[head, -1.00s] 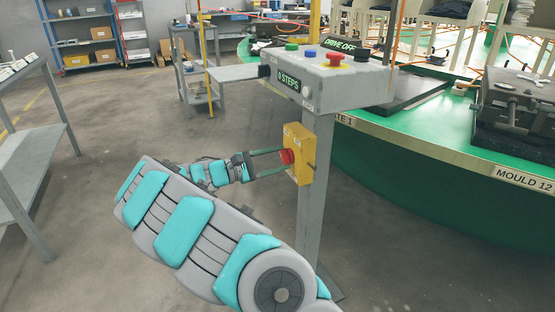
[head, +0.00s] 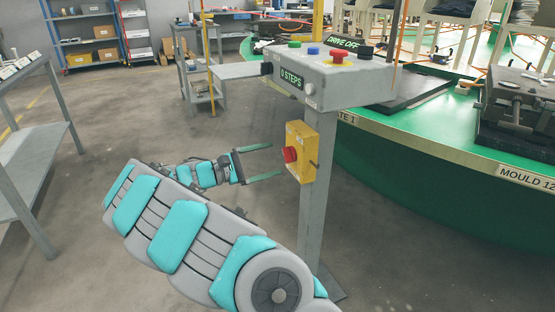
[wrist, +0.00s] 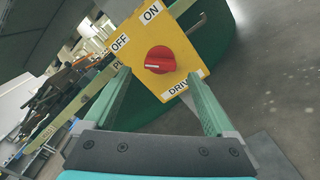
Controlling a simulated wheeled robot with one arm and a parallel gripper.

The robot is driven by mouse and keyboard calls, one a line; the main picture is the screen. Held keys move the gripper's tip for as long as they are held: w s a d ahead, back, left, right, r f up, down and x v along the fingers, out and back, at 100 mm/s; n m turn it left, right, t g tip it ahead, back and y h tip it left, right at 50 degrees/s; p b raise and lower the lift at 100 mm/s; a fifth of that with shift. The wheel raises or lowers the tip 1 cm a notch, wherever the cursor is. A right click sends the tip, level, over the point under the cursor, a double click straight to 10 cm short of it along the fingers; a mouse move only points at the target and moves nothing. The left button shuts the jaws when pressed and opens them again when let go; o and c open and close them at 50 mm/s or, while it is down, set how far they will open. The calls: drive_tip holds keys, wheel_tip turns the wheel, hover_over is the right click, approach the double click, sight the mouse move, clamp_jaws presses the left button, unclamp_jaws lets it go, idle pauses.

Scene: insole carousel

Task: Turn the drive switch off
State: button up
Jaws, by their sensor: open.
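The drive switch is a red knob (head: 290,155) on a yellow box (head: 304,140) fixed to the grey post. In the wrist view the red knob (wrist: 160,60) sits between the labels ON at the top, OFF at the left and DRIVE below; its pale mark points left, on the OFF side. The console display (head: 343,43) reads DRIVE OFF. My gripper (head: 276,160) is open and empty, its fingertips just left of the knob and apart from it. In the wrist view my gripper (wrist: 158,74) frames the knob from below.
The console (head: 335,83) above the box carries several coloured buttons and a 0 STEPS display (head: 291,79). The green carousel (head: 400,160) stands to the right. A grey table (head: 35,150) stands at the left. The floor between is clear.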

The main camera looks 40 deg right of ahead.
drive_tip(key=v, duration=0.4)
drive_tip(key=shift+s+d, duration=0.1)
drive_tip(key=shift+s, duration=0.05)
idle(0.4)
